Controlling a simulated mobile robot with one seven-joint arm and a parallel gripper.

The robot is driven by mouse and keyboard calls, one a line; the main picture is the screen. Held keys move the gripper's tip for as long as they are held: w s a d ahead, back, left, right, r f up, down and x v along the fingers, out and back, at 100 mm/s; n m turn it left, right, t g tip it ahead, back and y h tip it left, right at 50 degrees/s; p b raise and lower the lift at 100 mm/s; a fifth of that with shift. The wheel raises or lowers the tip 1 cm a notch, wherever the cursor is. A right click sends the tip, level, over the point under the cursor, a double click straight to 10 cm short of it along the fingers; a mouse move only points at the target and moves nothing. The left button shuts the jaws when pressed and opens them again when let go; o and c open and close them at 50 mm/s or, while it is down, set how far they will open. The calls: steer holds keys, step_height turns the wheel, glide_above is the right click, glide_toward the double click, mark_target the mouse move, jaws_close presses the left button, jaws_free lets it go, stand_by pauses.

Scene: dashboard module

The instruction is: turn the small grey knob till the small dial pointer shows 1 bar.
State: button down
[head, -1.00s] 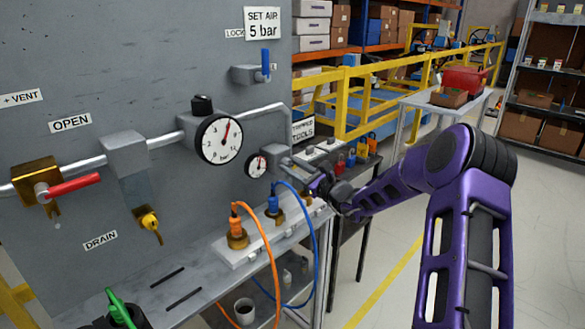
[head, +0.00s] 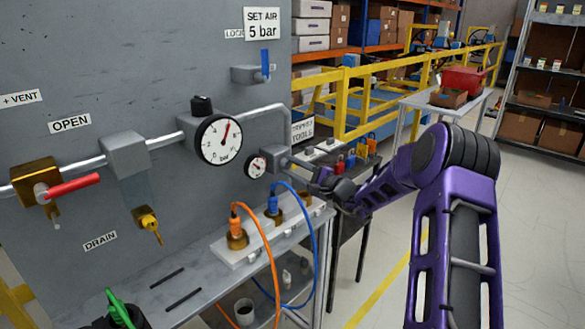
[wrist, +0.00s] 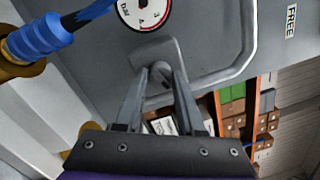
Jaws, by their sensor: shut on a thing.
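The small dial (head: 256,166) is a white round gauge beside the grey regulator body on the panel. Its lower part also shows at the top of the wrist view (wrist: 146,10), upside down and cut off by the frame edge. Its pointer is too small or cut off to read exactly. The small grey knob (wrist: 161,72) sits between the fingertips of my gripper (wrist: 160,78), which is shut on it. In the head view my gripper (head: 312,181) is right of the small dial, and the knob is not clear there.
A larger dial (head: 218,139) is to the left. Blue (head: 273,203) and orange (head: 236,227) hose plugs stand on the ledge below, their hoses looping in front. A red-handled valve (head: 72,186) is far left. A dark side table with tools stands behind my wrist.

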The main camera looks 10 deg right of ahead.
steer(key=shift+n, duration=0.9)
steer(key=c, duration=0.5)
jaws_free()
steer(key=shift+s+d, duration=0.1)
steer(key=shift+d, duration=0.05)
steer(key=v, duration=1.7)
steer(key=shift+d+p, duration=0.1)
steer(key=shift+p, duration=0.25)
